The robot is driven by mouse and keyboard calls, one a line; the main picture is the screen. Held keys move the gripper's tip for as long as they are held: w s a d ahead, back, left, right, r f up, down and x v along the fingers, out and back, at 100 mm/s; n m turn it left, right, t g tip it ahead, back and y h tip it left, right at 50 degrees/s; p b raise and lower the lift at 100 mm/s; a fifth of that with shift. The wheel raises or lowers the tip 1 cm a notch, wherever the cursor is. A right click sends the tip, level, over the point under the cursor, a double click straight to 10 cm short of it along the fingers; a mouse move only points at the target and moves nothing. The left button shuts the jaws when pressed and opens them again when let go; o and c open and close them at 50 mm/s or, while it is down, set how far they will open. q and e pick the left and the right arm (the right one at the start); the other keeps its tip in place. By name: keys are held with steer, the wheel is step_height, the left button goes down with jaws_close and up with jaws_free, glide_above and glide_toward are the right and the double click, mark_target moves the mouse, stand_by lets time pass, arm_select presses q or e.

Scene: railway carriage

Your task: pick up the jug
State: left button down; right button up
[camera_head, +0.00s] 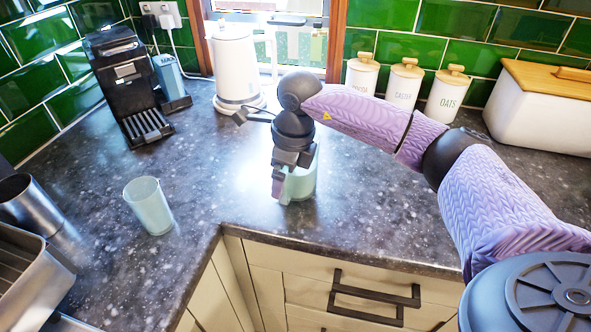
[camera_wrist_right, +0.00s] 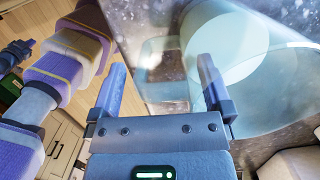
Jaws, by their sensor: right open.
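The jug (camera_head: 303,180) is a pale green translucent vessel on the dark speckled counter, close to its front edge. My right gripper (camera_head: 279,188) reaches down over it and hides part of it. In the right wrist view the jug (camera_wrist_right: 238,55) fills the upper right, with its squared loop handle to the left of its body. The open fingers of my right gripper (camera_wrist_right: 162,80) lie on either side of the handle in that picture. I cannot tell whether they touch it. My left gripper is not seen in the head view.
A pale green cup (camera_head: 150,205) stands on the counter to the left. A coffee machine (camera_head: 128,85) and a white kettle (camera_head: 236,65) stand behind. Lidded canisters (camera_head: 404,83) and a white bin (camera_head: 538,107) line the back right. Steel equipment (camera_head: 25,270) occupies the lower left.

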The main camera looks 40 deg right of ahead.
jaws_close()
stand_by(0.3)
steer(key=shift+r, duration=0.1)
